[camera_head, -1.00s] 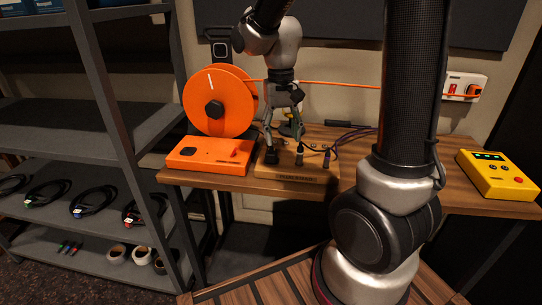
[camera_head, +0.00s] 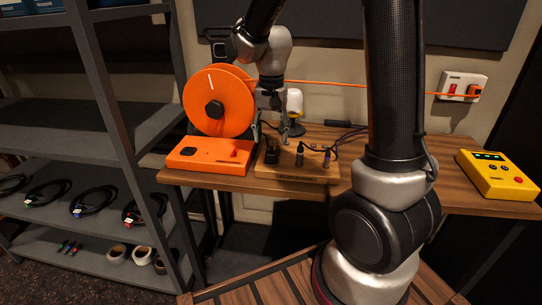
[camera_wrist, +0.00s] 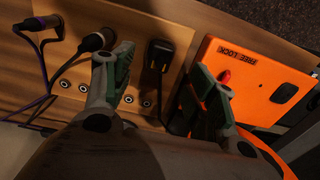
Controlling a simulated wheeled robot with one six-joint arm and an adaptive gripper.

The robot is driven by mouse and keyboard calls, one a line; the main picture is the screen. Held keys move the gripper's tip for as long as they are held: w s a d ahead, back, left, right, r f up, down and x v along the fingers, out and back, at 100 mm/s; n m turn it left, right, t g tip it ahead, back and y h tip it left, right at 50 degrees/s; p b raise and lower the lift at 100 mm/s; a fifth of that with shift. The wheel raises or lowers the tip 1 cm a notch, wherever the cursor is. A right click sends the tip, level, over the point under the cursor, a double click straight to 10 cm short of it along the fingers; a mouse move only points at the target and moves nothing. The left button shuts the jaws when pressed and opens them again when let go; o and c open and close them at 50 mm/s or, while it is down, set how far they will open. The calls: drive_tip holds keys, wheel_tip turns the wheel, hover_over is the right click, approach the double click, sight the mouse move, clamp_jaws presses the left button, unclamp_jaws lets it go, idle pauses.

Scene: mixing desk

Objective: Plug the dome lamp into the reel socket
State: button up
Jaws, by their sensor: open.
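The dome lamp (camera_head: 295,104), with a white shade and dark base, stands at the back of the desk, partly behind my gripper. The orange reel (camera_head: 220,105) stands at the left on its orange base (camera_head: 208,158); the base also shows in the wrist view (camera_wrist: 250,85). A chunky black plug (camera_head: 271,145) stands in the wooden board (camera_head: 300,174), left of two slimmer plugs. My gripper (camera_head: 271,136) is open above the board. In the wrist view the black plug (camera_wrist: 157,62) lies between its spread fingers, without visible grip. Which plug belongs to the lamp cannot be told.
Two slim plugs (camera_wrist: 95,42) (camera_wrist: 38,23) with dark and purple cables stand in the board. An orange cable runs from the reel to a wall outlet (camera_head: 463,87). A yellow box (camera_head: 497,174) sits at the right. The desk's middle right is partly hidden by my arm.

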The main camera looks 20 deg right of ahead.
sight(271, 151)
drive_tip(key=shift+f, duration=3.3)
clamp_jaws()
drive_tip(key=shift+r, duration=3.05)
